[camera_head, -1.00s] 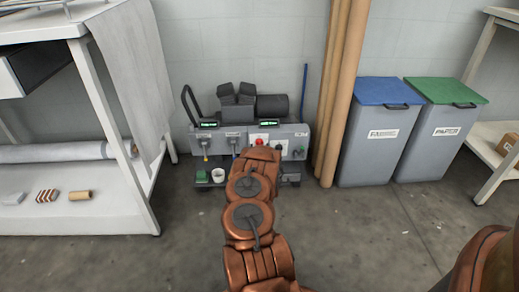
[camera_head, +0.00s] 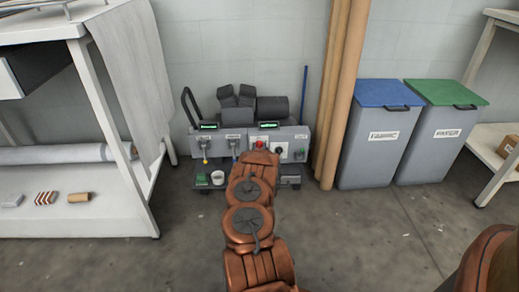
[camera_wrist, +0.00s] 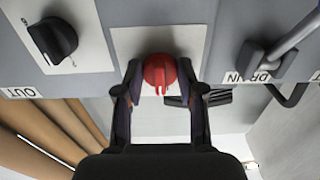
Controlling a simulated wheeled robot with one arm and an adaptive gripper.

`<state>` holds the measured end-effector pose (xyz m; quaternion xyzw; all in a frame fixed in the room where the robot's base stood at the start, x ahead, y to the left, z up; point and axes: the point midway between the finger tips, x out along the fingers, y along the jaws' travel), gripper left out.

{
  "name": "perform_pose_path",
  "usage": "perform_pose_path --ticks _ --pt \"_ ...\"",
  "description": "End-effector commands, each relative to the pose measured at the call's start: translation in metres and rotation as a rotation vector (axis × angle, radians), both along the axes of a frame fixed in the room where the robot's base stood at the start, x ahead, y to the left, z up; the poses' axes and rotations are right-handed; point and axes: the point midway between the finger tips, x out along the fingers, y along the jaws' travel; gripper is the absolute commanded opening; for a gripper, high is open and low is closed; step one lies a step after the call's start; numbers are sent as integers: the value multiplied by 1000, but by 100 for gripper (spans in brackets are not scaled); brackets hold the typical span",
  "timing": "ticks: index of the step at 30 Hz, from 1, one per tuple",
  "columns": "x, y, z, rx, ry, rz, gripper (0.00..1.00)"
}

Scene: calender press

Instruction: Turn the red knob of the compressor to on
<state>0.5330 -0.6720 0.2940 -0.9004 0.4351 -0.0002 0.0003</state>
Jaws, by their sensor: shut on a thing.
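The grey compressor (camera_head: 222,143) stands on the floor against the back wall in the head view. Its red knob (camera_wrist: 160,72) sits on a white plate on the front panel in the wrist view. The knob also shows in the head view (camera_head: 259,144), just above the end of my arm. My gripper (camera_wrist: 160,84) is at the knob, with one finger on each side of it, shut on it. In the head view my arm hides the gripper's fingers and part of the panel.
A black knob (camera_wrist: 52,40) and a grey DRAIN lever (camera_wrist: 280,52) flank the red knob in the wrist view. Brown rolls (camera_head: 341,95) and a blue-lidded bin (camera_head: 378,140) stand to the right, a white workbench (camera_head: 120,130) to the left.

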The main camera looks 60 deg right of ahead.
Motion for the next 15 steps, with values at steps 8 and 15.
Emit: perform_pose_path --ticks 8,15 --pt "0 0 0 6 -6 0 4" --pt "0 0 0 55 -68 1 4"
